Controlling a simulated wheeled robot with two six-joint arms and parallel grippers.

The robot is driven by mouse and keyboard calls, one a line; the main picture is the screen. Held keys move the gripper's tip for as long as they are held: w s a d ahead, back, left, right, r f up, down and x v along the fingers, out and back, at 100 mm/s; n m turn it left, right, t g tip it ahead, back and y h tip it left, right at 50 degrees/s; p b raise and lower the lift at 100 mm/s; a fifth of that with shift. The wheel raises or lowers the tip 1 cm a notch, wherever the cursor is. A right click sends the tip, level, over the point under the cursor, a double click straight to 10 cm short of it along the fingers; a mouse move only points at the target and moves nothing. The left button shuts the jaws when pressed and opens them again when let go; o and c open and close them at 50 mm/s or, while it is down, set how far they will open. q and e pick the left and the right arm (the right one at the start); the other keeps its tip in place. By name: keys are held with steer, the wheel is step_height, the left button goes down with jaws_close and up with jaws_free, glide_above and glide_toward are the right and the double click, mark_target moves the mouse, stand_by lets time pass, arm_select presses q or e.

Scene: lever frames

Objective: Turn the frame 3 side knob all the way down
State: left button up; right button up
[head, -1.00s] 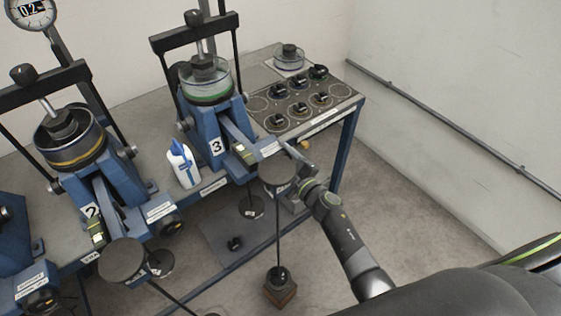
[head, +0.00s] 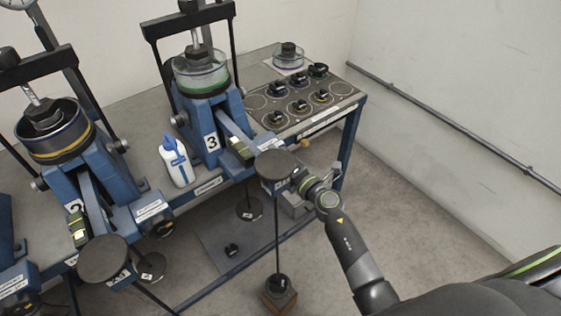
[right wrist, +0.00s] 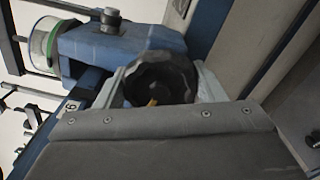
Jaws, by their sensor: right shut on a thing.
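Frame 3 (head: 205,110) is a blue lever frame with a "3" label at the back of the bench. Its side knob is hidden in the head view behind a black disc weight (head: 274,165) and my right wrist. In the right wrist view the round, dark, ridged knob (right wrist: 160,80) shows a yellow pointer mark on its face. The pale fingers of my right gripper (right wrist: 158,88) stand on either side of the knob and are shut on it. My left gripper is not in view.
A white and blue bottle (head: 176,162) stands left of frame 3. Frame 2 (head: 85,165) is farther left. Floor is free at right.

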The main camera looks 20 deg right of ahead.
steer(key=o, duration=1.1)
steer(key=shift+s+a+f, duration=0.15)
steer(key=shift+a+f, duration=0.05)
steer(key=shift+f, duration=0.2)
steer(key=shift+o, duration=1.1)
steer(key=shift+a+r, duration=0.15)
steer(key=shift+a, duration=0.05)
steer(key=shift+d, duration=0.1)
steer(key=shift+s+d+r, duration=0.1)
steer(key=shift+s+d, duration=0.05)
steer(key=shift+d, duration=0.05)
steer(key=p+v, duration=0.1)
steer(key=v, duration=0.4)
steer(key=shift+s+d, duration=0.1)
steer(key=shift+s, duration=0.1)
